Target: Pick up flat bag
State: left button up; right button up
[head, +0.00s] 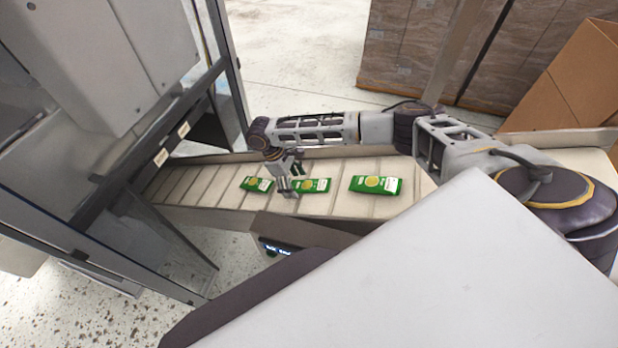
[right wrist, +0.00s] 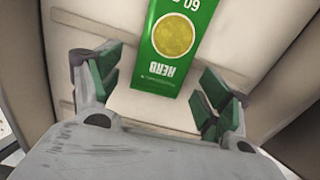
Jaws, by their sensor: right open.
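Three green flat bags lie on the slatted conveyor in the head view: a left one (head: 257,184), a middle one (head: 317,185) and a right one (head: 376,185). My right gripper (head: 289,186) is over the belt beside the left end of the middle bag and hides a little of the belt there. In the right wrist view, the right gripper (right wrist: 160,92) is open, with green pads on both fingers. A green bag (right wrist: 174,45) with a yellow disc lies ahead, its near end between the fingertips. Neither finger visibly grips it. My left gripper is out of view.
The conveyor (head: 215,200) has raised side walls and runs into a metal frame (head: 228,75) at the left. A small display box (head: 285,240) sits at its front edge. Stacked wrapped boxes (head: 410,50) and an open cardboard box (head: 580,80) stand behind.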

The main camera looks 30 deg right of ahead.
jog(key=shift+f, duration=0.15)
dwell(0.3)
jog(key=c, duration=1.1)
notch_tip(320, 180, up, 10)
jog(key=shift+b, duration=0.45)
